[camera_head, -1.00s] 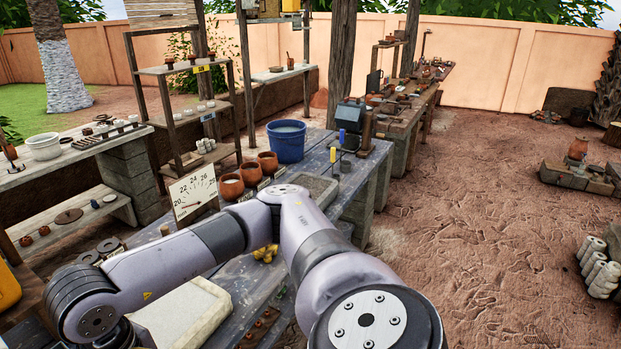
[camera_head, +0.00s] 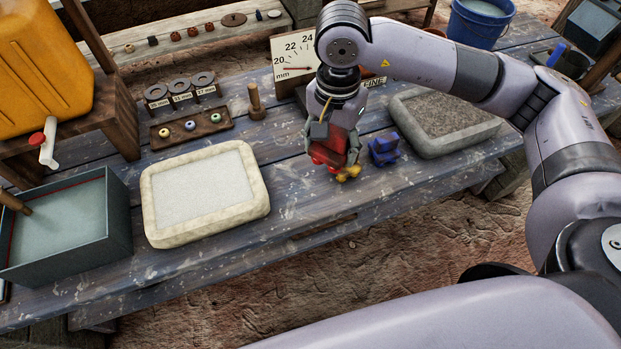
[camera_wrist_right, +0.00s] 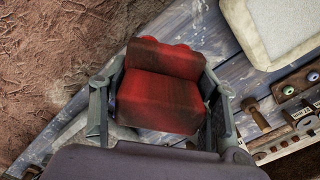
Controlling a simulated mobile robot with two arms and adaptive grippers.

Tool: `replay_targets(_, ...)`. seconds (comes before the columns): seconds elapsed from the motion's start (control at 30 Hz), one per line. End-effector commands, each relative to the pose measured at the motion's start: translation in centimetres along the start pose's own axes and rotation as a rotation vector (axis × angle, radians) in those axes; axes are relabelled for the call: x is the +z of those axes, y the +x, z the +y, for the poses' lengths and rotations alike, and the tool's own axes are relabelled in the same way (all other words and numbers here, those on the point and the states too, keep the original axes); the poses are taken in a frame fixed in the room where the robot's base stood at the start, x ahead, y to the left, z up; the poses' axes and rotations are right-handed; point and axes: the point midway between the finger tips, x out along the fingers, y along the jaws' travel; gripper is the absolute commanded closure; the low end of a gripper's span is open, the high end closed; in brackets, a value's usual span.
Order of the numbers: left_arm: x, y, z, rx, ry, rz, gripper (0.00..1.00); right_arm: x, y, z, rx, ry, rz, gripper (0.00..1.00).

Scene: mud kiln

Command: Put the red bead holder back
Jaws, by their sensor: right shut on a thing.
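The red bead holder (camera_head: 338,143) is between the fingers of my right gripper (camera_head: 334,155), over the blue-grey worktable (camera_head: 290,205). In the right wrist view the red bead holder (camera_wrist_right: 160,92) fills the space between the two fingers of the gripper (camera_wrist_right: 160,108), which are shut on its sides. A blue holder (camera_head: 384,150) stands just right of it on the table. A yellow piece (camera_head: 348,173) shows just below and in front of it, mostly hidden. I cannot tell whether the red holder touches the table. My left gripper is out of view.
A pale framed tray (camera_head: 205,236) lies left, a stone-rimmed grey tray (camera_head: 410,98) right. Behind are a bead tray (camera_head: 163,140), a wooden peg (camera_head: 256,103) and a dial board (camera_head: 287,72). A water bin (camera_head: 108,215) and yellow jerrycan (camera_head: 40,65) stand far left.

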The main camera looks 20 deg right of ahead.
Motion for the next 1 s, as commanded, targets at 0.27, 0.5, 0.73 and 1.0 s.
replay_targets(0.27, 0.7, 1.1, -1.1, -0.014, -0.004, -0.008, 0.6, -1.4, 0.1, -3.6, 0.002, 0.747, -0.004, 0.75)
replay_targets(0.5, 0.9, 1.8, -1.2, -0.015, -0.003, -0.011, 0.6, -2.2, 0.2, -6.1, 0.002, 1.388, -0.005, 0.75)
replay_targets(0.73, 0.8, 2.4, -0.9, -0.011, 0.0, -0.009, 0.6, -2.7, 0.5, -7.7, 0.003, 1.912, -0.003, 0.75)
replay_targets(1.0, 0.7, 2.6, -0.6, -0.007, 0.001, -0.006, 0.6, -2.9, 0.8, -8.4, 0.002, 2.185, -0.003, 0.75)
